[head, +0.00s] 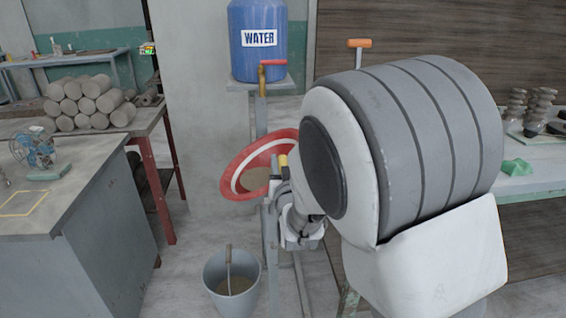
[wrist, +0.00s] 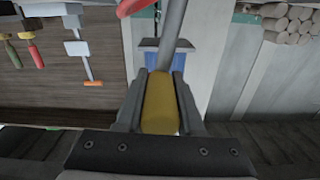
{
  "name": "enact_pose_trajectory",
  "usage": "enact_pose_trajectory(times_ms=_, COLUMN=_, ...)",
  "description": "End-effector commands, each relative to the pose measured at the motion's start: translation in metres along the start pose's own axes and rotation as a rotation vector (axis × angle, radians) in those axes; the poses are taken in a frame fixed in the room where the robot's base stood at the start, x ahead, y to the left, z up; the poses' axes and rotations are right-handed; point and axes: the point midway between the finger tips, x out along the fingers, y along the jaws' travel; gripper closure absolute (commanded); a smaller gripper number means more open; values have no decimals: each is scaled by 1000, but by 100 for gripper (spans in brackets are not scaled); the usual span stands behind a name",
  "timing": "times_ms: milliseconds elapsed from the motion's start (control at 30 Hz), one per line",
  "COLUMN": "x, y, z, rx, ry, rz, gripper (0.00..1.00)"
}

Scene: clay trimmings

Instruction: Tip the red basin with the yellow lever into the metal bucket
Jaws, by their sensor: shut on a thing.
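The red basin (head: 232,165) with a white band inside is on a grey stand in the head view. It is tilted, its open side facing front left, with brown matter in it. The metal bucket (head: 216,277) stands on the floor below it, handle up, with brown matter inside. The yellow lever (wrist: 159,108) is between the two fingers of my gripper (wrist: 159,88), which is shut on it. In the head view, the lever's yellow end (head: 283,160) shows beside the basin; my arm hides much of the gripper. A red edge (wrist: 133,7) shows at the wrist view's top.
A blue water barrel (head: 258,60) stands on a shelf behind the basin. A grey-topped bench (head: 90,170) is at left, with stacked clay logs (head: 88,103) on a table behind. Bare floor lies between bench and bucket.

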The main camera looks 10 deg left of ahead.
Motion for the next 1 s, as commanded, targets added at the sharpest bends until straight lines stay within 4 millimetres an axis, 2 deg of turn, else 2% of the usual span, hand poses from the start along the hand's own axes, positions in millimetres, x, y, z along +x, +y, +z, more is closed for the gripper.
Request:
enact_pose_trajectory(times_ms=167, x=0, y=-6, z=-1, rx=-27, ry=2, rz=-2, gripper=100)
enact_pose_trajectory(times_ms=600, x=1, y=-56, z=2, rx=-311, ry=3, rz=-3, gripper=100)
enact_pose_trajectory(times_ms=733, x=1, y=-70, z=7, rx=-328, ry=4, rz=-1, gripper=100)
enact_pose_trajectory(times_ms=1000, x=0, y=-74, z=8, rx=-326, ry=2, rz=-1, gripper=100)
